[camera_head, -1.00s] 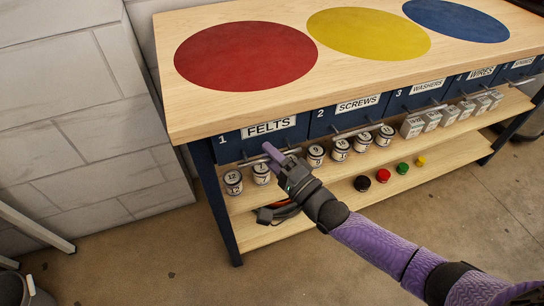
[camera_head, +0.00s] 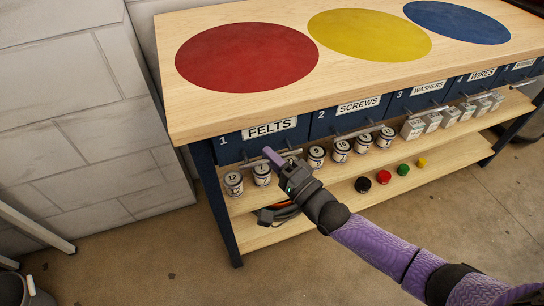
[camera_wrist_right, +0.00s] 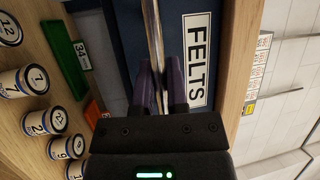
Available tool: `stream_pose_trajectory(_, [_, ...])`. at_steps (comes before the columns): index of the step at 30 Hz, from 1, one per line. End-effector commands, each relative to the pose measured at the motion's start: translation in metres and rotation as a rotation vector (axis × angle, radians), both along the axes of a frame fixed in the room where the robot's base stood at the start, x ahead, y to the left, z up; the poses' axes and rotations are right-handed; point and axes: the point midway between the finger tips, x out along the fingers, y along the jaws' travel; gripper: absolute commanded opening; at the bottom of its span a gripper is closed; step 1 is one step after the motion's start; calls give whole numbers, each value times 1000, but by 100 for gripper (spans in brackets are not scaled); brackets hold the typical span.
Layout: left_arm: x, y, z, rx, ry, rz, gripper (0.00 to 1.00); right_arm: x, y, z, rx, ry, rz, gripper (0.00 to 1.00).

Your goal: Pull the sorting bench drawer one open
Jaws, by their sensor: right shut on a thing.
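Drawer one (camera_head: 229,149) is the dark blue front at the left end of the sorting bench, marked 1 and FELTS. Its front looks flush with the drawer beside it. Its label also shows in the right wrist view (camera_wrist_right: 196,62). A thin metal bar handle (camera_wrist_right: 153,28) runs along the front. My right gripper (camera_head: 274,158) is at this handle, its purple fingers shut on the bar. The fingers (camera_wrist_right: 166,84) stand on both sides of the bar in the right wrist view and hide part of it. My left gripper is not in view.
White numbered cans (camera_head: 233,183) and several grey boxes (camera_head: 432,121) stand on the shelf below the drawers. Coloured buttons (camera_head: 383,177) sit on the lower shelf. A block wall (camera_head: 80,110) is left of the bench. The floor in front (camera_head: 180,250) is clear.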

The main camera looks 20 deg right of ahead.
Motion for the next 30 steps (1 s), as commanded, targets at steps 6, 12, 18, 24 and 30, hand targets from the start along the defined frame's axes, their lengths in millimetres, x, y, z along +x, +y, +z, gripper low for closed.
stream_pose_trajectory(6, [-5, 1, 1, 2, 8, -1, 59, 0, 0, -1, 0, 1, -1, 0])
stream_pose_trajectory(12, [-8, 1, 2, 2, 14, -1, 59, 0, 0, -1, 0, 2, -1, 0])
stream_pose_trajectory(18, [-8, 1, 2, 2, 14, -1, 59, 0, 0, -1, 0, 2, -1, 0])
stream_pose_trajectory(24, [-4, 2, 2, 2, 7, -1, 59, -1, 0, 0, 0, 2, -1, 0])
stream_pose_trajectory(30, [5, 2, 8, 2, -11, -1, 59, -13, -1, 1, 1, 4, 0, 0])
